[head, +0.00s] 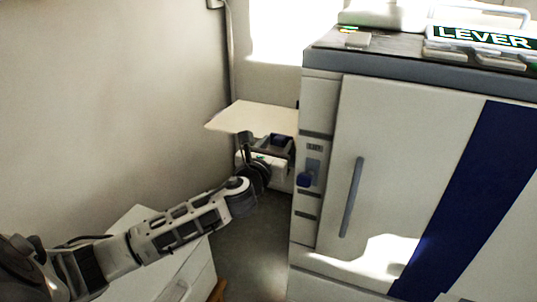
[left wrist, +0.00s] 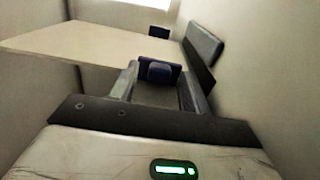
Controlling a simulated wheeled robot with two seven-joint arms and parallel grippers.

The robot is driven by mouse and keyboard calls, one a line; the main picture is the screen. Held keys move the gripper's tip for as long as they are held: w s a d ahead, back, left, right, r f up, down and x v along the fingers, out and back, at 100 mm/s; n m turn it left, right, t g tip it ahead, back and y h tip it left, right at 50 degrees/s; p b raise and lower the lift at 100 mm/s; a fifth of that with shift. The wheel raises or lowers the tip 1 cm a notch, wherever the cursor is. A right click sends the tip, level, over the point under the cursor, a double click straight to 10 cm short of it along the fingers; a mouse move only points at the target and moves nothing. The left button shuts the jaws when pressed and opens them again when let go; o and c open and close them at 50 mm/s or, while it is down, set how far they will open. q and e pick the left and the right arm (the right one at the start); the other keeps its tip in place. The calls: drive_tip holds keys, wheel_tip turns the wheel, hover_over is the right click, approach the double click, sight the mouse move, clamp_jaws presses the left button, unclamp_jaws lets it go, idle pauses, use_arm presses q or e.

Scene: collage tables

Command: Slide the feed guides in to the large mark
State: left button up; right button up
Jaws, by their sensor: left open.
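The feed tray, a flat beige board (head: 250,117), sticks out from the left side of the big machine; it fills the upper left of the left wrist view (left wrist: 90,48). A dark blue tab (left wrist: 158,72), which looks like part of a feed guide, shows between the fingers of my open left gripper (left wrist: 157,85). I cannot tell whether the fingers touch it. A second blue tab (left wrist: 159,32) is farther off, by an upright grey plate (left wrist: 203,48). In the head view my left gripper (head: 266,148) is beside the machine, just below the board. I cannot make out the large mark.
The machine (head: 400,140) stands on the right, with a grey door handle (head: 351,197) and a blue knob (head: 304,180) on its side. A sign reading LEVER (head: 485,38) is on top. A white cabinet (head: 200,275) is below my left arm. A wall is at left.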

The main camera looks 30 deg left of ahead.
use_arm(q)
drive_tip(key=s+d+p, duration=0.2)
drive_tip(key=s+d, duration=0.1)
drive_tip(key=s, duration=1.2)
drive_tip(key=shift+s, duration=0.2)
use_arm(e)
drive_tip(key=shift+w+d+f+g+h, duration=0.1)
drive_tip(key=shift+d+f+g+h, duration=0.1)
drive_tip(key=shift+f+g, duration=0.25)
drive_tip(key=shift+d+f+g+h, duration=0.2)
drive_tip(key=shift+f+g, duration=0.05)
drive_tip(key=shift+f, duration=0.25)
